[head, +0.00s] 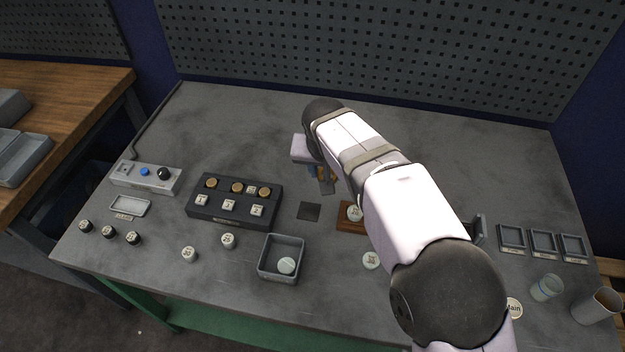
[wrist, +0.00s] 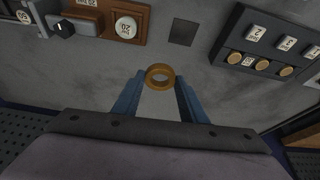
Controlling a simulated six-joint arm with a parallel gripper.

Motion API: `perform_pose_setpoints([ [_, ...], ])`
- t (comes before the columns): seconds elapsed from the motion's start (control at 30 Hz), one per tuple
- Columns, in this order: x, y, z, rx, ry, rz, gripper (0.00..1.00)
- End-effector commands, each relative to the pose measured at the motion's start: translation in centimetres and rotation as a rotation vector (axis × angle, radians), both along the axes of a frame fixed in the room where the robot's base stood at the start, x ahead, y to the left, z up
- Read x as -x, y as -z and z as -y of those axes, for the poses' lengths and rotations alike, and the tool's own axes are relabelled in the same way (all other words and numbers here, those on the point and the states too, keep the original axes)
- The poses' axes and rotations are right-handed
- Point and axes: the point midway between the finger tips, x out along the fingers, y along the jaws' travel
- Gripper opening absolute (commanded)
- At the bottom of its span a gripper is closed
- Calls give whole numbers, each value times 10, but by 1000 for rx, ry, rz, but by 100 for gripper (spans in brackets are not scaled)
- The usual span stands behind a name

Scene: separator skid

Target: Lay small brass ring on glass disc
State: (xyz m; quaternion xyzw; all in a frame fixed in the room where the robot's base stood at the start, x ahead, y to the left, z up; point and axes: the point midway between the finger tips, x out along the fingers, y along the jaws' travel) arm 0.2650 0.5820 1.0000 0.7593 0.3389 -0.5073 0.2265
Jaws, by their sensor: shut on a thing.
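In the head view my gripper (head: 326,184) is partly hidden by my arm, at the middle of the bench behind the dark square; only a bit of brass colour shows there. The ring seems to be held above the grey bench top. A pale round disc (head: 286,265) lies in an open grey box (head: 266,259); I cannot tell whether it is the glass disc.
A dark square (head: 309,211) lies flat on the bench. A black rack (head: 222,212) with brass and white pieces stands to its left. A wooden block (head: 346,228) carries a white-topped piece. Small trays (head: 512,238) and a clear cup (head: 546,287) are at the right.

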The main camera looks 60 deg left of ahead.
Motion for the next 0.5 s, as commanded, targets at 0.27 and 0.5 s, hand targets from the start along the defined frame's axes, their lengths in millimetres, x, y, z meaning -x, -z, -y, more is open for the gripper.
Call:
perform_pose_setpoints([
  [0.27,-51,-14,46,-1,111,0,14],
  [0.5,-46,7,77,2,75,-1,14],
])
